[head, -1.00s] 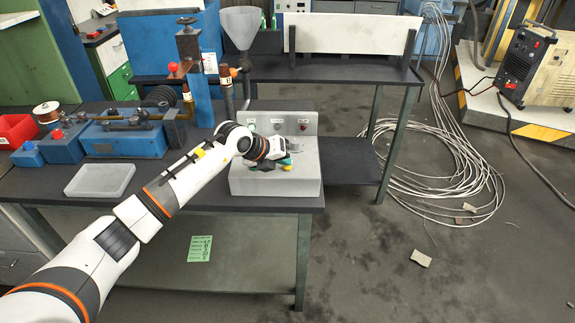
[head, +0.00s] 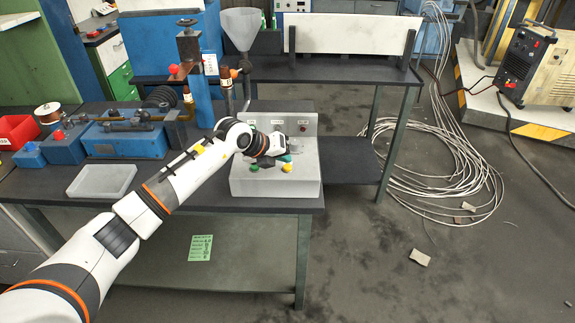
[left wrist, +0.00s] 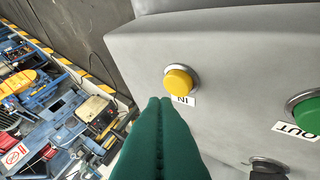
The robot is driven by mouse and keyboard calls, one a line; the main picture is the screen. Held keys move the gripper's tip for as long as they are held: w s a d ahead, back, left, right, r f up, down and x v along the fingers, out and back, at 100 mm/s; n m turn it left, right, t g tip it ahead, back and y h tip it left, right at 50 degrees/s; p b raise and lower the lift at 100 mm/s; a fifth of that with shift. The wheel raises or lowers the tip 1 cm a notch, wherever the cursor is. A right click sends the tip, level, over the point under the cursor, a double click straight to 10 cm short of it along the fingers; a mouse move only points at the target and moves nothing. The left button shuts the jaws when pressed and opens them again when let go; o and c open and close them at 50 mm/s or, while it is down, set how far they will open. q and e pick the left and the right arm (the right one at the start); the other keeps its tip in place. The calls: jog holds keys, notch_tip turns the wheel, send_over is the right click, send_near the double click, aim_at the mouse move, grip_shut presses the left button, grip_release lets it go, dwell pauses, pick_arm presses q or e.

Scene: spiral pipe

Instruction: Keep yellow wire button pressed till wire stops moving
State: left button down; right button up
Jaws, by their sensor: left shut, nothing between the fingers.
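The yellow button (head: 287,168) sits on the top face of a grey control box (head: 240,188) on the workbench. In the left wrist view the yellow button (left wrist: 179,82) stands proud of its metal ring, beside a label reading "IN". My left gripper (left wrist: 160,101) has its green fingers closed together and empty. Their tips show just beside the yellow button, with no clear contact; their height above the box is hard to judge. In the head view the left gripper (head: 286,158) is over the box, just behind the button. My right gripper is not in view.
A green button (left wrist: 310,117) labelled "OUT" and a dark knob (left wrist: 268,168) share the box top. A grey tray (head: 101,181) and blue machine (head: 122,140) stand left on the bench. Coiled wire (head: 440,180) lies on the floor at right.

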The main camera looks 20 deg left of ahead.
aim_at(283, 171)
pick_arm(q)
notch_tip(283, 171, up, 5)
jog(key=p, duration=0.3)
jog(key=shift+p, duration=0.3)
dwell(2.1)
